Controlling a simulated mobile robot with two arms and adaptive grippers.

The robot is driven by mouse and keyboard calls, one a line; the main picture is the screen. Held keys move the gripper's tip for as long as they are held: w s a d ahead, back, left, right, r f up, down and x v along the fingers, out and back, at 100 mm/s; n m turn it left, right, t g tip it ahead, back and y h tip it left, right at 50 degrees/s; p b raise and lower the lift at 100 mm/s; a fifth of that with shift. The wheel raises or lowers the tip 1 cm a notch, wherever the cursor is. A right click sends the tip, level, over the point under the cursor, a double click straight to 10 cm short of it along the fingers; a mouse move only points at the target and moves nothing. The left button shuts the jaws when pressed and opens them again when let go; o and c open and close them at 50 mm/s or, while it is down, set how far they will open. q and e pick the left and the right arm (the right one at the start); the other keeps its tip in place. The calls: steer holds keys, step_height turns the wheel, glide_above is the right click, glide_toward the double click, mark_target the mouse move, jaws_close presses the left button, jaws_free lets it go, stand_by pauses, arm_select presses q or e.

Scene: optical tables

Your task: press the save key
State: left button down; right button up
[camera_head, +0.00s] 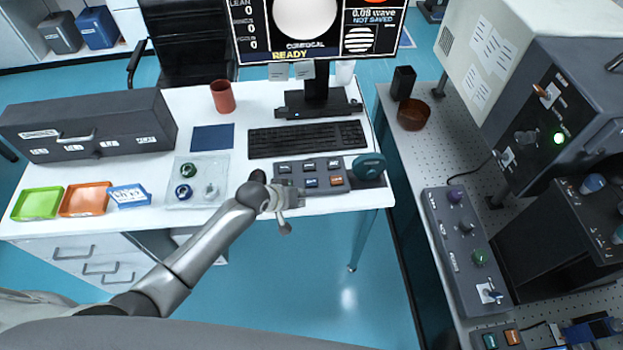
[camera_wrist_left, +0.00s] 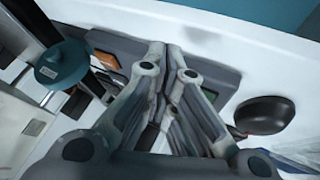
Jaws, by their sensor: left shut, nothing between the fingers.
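The key panel (camera_head: 335,166) is a dark box with two rows of keys on the white desk, in front of the keyboard. Its front row shows a blue key (camera_head: 311,183) and an orange key (camera_head: 336,181); the labels are too small to read, so I cannot tell which is save. My left gripper (camera_head: 298,192) is shut and empty at the panel's front left edge. In the left wrist view the closed fingers (camera_wrist_left: 168,52) lie across the panel, with the orange key (camera_wrist_left: 105,60) to their left. Contact with a key cannot be told. My right gripper is not in view.
A monitor (camera_head: 317,50) reads READY and NOT SAVED. A keyboard (camera_head: 306,139) lies behind the panel, and a teal round knob (camera_head: 368,166) stands right of it. A clear tray (camera_head: 197,181) with small parts lies to the left. A side bench (camera_head: 403,150) stands at right.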

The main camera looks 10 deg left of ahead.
arm_select(q)
step_height(320, 180, up, 10)
steer(key=n+t+h, duration=0.1)
steer(key=n, duration=0.1)
glide_above(309, 180)
steer(key=shift+r+p, duration=0.1)
steer(key=shift+p, duration=0.25)
step_height(309, 180, down, 7)
steer(key=b, duration=0.7)
steer(key=shift+r, duration=0.15)
step_height(309, 180, down, 2)
steer(key=shift+f+b, duration=0.1)
steer(key=shift+b, duration=0.6)
steer(key=shift+f, duration=0.1)
steer(key=shift+f, duration=0.3)
